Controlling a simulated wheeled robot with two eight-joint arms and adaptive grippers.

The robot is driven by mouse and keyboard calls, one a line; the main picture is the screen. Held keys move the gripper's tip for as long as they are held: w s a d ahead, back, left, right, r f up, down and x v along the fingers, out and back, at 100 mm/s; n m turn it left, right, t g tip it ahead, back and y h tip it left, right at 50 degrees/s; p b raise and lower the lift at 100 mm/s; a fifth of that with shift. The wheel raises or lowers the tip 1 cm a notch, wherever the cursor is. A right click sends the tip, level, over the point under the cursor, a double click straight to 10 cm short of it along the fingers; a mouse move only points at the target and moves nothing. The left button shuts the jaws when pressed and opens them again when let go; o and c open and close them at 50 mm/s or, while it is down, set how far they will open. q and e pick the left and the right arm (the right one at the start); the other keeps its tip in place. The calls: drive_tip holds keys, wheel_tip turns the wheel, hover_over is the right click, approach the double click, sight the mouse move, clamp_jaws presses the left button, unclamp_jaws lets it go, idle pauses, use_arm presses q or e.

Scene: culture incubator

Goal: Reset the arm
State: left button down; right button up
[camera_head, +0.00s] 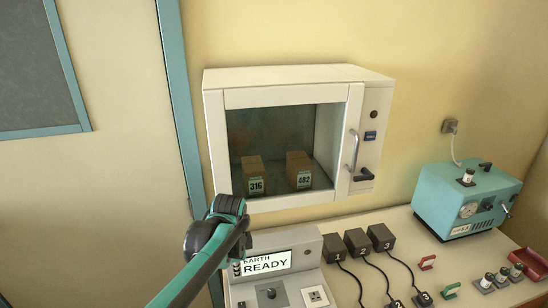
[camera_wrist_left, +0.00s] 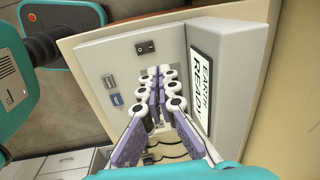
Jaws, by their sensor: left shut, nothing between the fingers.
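My left arm (camera_head: 205,255) rises from the bottom of the head view, its bent joint in front of the incubator's lower left corner. In the left wrist view my left gripper (camera_wrist_left: 161,72) is shut and empty, its fingertips together in front of the grey console's panel (camera_wrist_left: 118,62). I cannot tell whether they touch it. In the head view the console (camera_head: 310,258) has a screen (camera_head: 267,262) reading EARTH READY, partly behind my arm. My right gripper is not in view.
The white incubator (camera_head: 285,97) holds two brown boxes, labelled 316 (camera_head: 253,165) and 482 (camera_head: 299,160). Black blocks numbered 1 (camera_head: 334,246), 2 (camera_head: 357,241) and 3 (camera_head: 380,236) trail cables. A teal machine (camera_head: 465,200) stands right, near a red tray (camera_head: 529,263).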

use_arm(q)
drive_tip(key=s+a+f+n+t+b, duration=0.2)
drive_tip(key=s+n+t, duration=0.1)
drive_tip(key=s+n, duration=0.4)
drive_tip(key=s+a+f+n+t+b, duration=0.2)
drive_tip(key=s+f+n+b, duration=0.1)
drive_tip(key=s+n, duration=0.4)
drive_tip(key=s, duration=0.3)
drive_tip(key=shift+s+t, duration=0.25)
drive_tip(key=shift+t, duration=0.15)
idle(0.6)
